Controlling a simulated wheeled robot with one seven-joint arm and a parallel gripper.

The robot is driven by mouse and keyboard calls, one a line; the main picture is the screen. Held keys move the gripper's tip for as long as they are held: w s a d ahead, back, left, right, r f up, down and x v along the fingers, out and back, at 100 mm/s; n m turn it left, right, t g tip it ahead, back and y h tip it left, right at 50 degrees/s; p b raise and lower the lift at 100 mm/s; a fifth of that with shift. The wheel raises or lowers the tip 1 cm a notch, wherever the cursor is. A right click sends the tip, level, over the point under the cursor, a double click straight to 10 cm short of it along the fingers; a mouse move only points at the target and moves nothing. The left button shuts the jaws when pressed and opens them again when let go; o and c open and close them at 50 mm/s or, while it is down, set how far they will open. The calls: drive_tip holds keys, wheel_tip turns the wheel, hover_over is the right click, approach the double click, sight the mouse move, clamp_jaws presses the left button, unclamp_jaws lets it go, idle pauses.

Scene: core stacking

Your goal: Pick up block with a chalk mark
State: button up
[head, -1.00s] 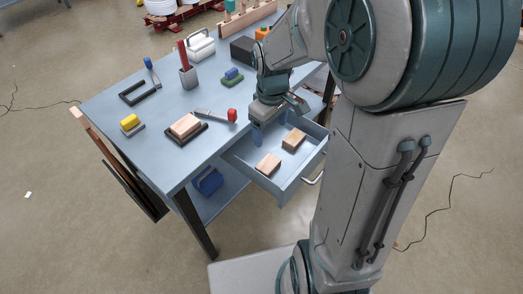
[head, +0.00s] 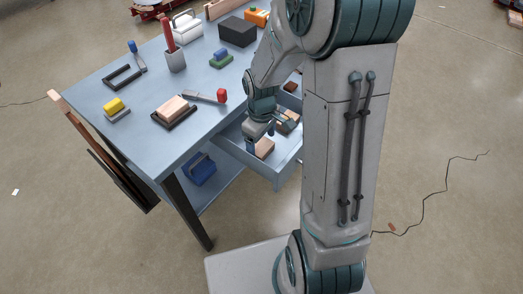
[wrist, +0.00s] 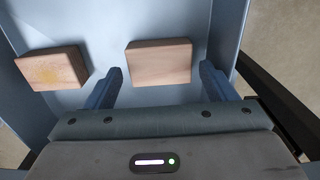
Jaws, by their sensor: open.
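Two light wooden blocks lie flat in the open drawer (wrist: 110,18). In the wrist view the left block (wrist: 50,68) has a faint yellow smudge like a chalk mark on its top. The right block (wrist: 158,62) shows plain wood grain. My gripper (wrist: 161,70) is open and empty, its blue fingers on either side of the plain block in the picture; the height gap is hard to tell. The marked block is outside the left finger. In the head view my gripper (head: 261,134) hangs over the drawer, partly hiding the blocks; one block (head: 264,149) shows below it.
The drawer walls rise close around the blocks. The blue-grey table (head: 135,155) beside it holds a wooden block on a dark tray (head: 174,110), a red-handled tool (head: 207,97), a grey cup (head: 175,60), a yellow-topped block (head: 116,106) and a black box (head: 238,32).

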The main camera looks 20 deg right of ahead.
sight(264, 147)
wheel_tip(264, 147, down, 2)
drive_tip(key=shift+f, duration=0.2)
drive_tip(key=c, duration=0.8)
drive_tip(key=shift+r, duration=0.1)
